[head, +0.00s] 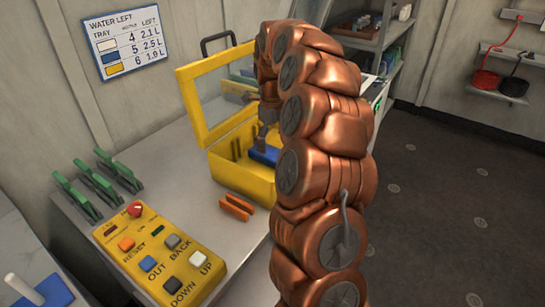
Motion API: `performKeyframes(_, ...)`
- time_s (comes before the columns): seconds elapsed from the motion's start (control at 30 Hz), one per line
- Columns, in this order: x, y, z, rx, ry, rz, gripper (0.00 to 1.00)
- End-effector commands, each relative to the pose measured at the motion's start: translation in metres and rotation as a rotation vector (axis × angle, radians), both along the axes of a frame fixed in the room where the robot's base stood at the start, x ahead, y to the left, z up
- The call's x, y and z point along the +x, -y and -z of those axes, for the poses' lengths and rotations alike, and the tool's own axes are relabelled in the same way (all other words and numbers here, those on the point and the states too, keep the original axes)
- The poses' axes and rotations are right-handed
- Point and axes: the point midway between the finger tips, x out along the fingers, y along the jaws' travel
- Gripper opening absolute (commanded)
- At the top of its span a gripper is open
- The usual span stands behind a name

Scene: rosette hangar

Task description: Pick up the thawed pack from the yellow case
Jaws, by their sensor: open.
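The yellow case (243,186) stands open on the counter, its clear-windowed lid (187,95) raised at the left. A blue pack (266,155) lies inside it; whether it is thawed cannot be told. My gripper (262,142) points down into the case, right at the blue pack. It is small here and its fingers are partly hidden, so contact with the pack cannot be told. My copper arm covers the right part of the case and whatever lies behind it.
A yellow button panel (158,256) lies at the front of the counter (212,222). Orange pieces (237,206) lie before the case. Several green clamps (98,182) stand at the left. A "water left" sign (125,42) hangs on the wall. Open floor (450,170) lies at the right.

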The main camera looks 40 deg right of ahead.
Motion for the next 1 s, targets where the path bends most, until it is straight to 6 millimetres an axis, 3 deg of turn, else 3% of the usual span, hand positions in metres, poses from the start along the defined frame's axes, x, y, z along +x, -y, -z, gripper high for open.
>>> performKeyframes(0.43,-0.003,-0.001,0.046,0.004,-0.004,-0.001,1.0)
performKeyframes(0.7,-0.002,0.0,0.049,0.0,0.001,0.0,0.99)
performKeyframes(1.0,-0.002,0.0,0.049,0.001,0.001,-0.001,0.68)
